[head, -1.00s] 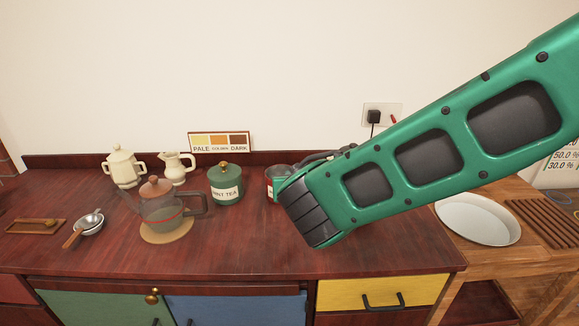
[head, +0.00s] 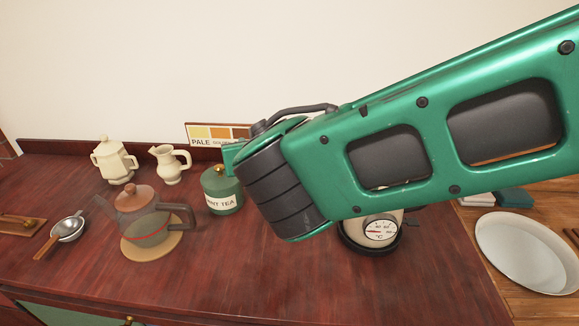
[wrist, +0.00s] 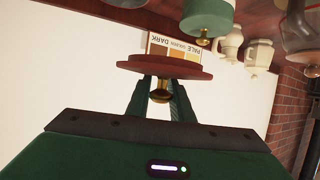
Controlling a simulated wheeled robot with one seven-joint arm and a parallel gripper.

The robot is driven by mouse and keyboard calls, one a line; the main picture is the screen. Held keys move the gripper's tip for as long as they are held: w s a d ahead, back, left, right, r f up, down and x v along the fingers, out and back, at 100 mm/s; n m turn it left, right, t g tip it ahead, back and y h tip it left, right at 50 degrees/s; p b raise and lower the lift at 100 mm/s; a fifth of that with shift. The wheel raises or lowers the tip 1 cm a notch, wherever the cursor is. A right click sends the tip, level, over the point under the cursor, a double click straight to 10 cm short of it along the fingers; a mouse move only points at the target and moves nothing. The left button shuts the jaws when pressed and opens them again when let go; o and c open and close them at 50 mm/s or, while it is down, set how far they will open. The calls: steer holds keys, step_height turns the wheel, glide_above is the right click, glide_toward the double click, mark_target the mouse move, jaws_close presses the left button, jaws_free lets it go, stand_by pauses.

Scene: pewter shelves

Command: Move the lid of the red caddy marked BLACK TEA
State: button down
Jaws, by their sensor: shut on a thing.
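My gripper (wrist: 161,94) is shut on the brass knob of a dark red lid (wrist: 165,66) in the wrist view. The lid is held up in the air, clear of the counter, with its disc beyond the fingertips. In the head view my arm covers the lid and the fingers. The red caddy is hidden behind my arm in the head view, and its marking cannot be read.
A green MINT TEA caddy (head: 222,194) stands left of my arm. Also there are a glass teapot (head: 143,213), two cream pots, a strainer (head: 68,229) and a colour card (head: 205,135). A kettle with a dial (head: 375,232) stands below my arm. Front counter middle is clear.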

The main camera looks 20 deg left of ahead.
steer(key=w+d+f, duration=0.4)
steer(key=w+f, duration=0.4)
steer(key=f, duration=0.1)
steer(key=shift+w+f, duration=0.15)
steer(key=shift+f, duration=0.05)
steer(key=shift+f, duration=0.6)
steer(key=c, duration=1.6)
jaws_free()
steer(key=shift+o, duration=0.2)
steer(key=shift+r, duration=0.1)
steer(key=r+v, duration=0.1)
steer(key=v, duration=1.1)
